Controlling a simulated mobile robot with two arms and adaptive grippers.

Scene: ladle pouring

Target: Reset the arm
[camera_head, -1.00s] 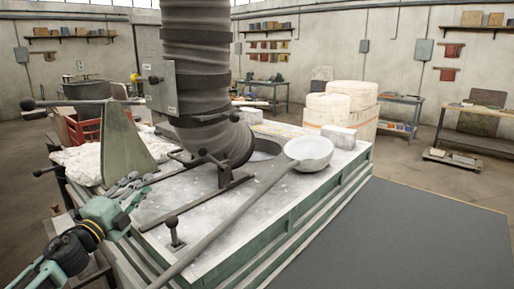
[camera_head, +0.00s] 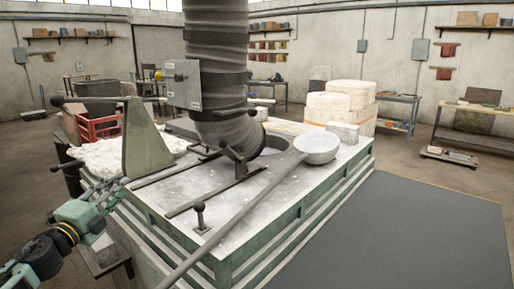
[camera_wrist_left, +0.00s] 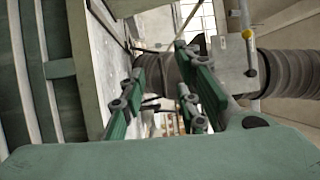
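A long-handled metal ladle (camera_head: 318,148) lies across the top of the grey furnace table (camera_head: 185,192). Its bowl rests near the far right part of the table and its handle runs down toward the bottom edge of the head view. My left gripper (camera_head: 112,190) is at the left, beside the table's near left side and apart from the ladle handle. In the left wrist view my left gripper (camera_wrist_left: 160,60) has its two green fingers spread with nothing between them. My right gripper is not in view.
A thick ribbed duct (camera_head: 216,60) with a grey box (camera_head: 183,83) hangs over the table's opening. A green upright bracket (camera_head: 146,145) stands close beyond my left gripper. White wrapped blocks (camera_head: 340,105) stand behind the table. A dark floor mat (camera_head: 400,235) at the right is clear.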

